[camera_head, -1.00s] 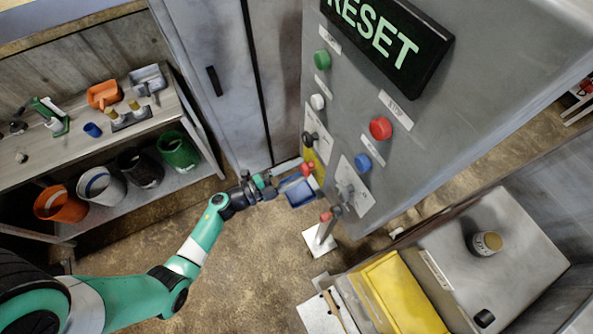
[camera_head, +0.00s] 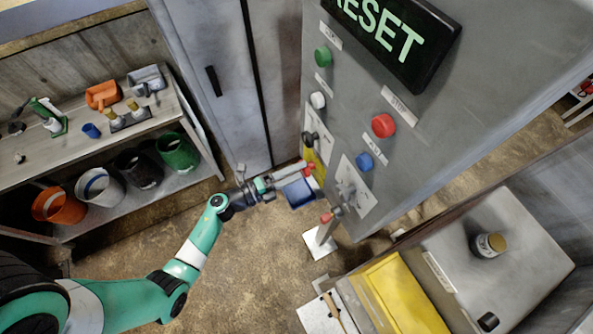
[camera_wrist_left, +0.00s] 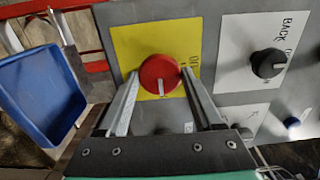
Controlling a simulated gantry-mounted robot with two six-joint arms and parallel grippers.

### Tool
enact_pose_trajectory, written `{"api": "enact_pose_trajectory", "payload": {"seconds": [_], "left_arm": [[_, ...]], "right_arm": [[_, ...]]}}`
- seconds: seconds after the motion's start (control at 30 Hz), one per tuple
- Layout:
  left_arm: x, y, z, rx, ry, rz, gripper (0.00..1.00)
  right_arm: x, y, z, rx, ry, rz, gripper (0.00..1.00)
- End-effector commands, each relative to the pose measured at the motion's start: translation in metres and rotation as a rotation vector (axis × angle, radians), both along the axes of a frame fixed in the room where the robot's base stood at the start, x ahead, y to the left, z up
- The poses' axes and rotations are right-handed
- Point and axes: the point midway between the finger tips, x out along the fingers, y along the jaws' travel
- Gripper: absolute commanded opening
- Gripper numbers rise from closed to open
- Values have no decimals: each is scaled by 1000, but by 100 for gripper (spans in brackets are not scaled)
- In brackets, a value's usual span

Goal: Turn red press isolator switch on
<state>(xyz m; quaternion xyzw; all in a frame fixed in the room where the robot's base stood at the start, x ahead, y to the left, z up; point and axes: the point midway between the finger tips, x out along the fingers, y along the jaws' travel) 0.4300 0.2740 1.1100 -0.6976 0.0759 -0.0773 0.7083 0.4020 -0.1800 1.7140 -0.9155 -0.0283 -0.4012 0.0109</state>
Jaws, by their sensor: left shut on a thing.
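The red isolator switch is a round red knob (camera_wrist_left: 160,76) with a white pointer line, on a yellow plate (camera_wrist_left: 133,42) with partly covered lettering. In the left wrist view the pointer line stands nearly upright. In the head view the knob (camera_head: 309,168) sits low on the left edge of the grey panel. My left gripper (camera_wrist_left: 160,80) is shut on the knob, one finger on each side of it. In the head view my left gripper (camera_head: 297,172) reaches the panel from the left. My right gripper is not in view.
A black selector knob (camera_wrist_left: 268,63) on a white plate is right of the switch. A blue bin (camera_wrist_left: 38,92) lies left of it. On the panel are green (camera_head: 323,57), red (camera_head: 383,125) and blue (camera_head: 364,162) buttons. A red-tipped lever (camera_head: 331,215) stands below.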

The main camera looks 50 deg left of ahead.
Motion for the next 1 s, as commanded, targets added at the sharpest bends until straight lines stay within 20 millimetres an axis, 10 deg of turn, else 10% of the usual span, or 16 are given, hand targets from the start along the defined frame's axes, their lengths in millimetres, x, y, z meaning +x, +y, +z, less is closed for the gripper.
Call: {"api": "enact_pose_trajectory", "payload": {"seconds": [0.2, 0.23, 0.37, 1.0], "left_arm": [[0, 0, 0, 3, -1, 0, 12], [0, 0, 0, 2, 0, 0, 72], [0, 0, 0, 2, 0, 0, 96], [-26, 7, 0, -1, 2, 5, 97]], "right_arm": [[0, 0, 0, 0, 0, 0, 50], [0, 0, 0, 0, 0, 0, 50], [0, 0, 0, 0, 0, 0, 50], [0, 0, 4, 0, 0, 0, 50]]}}
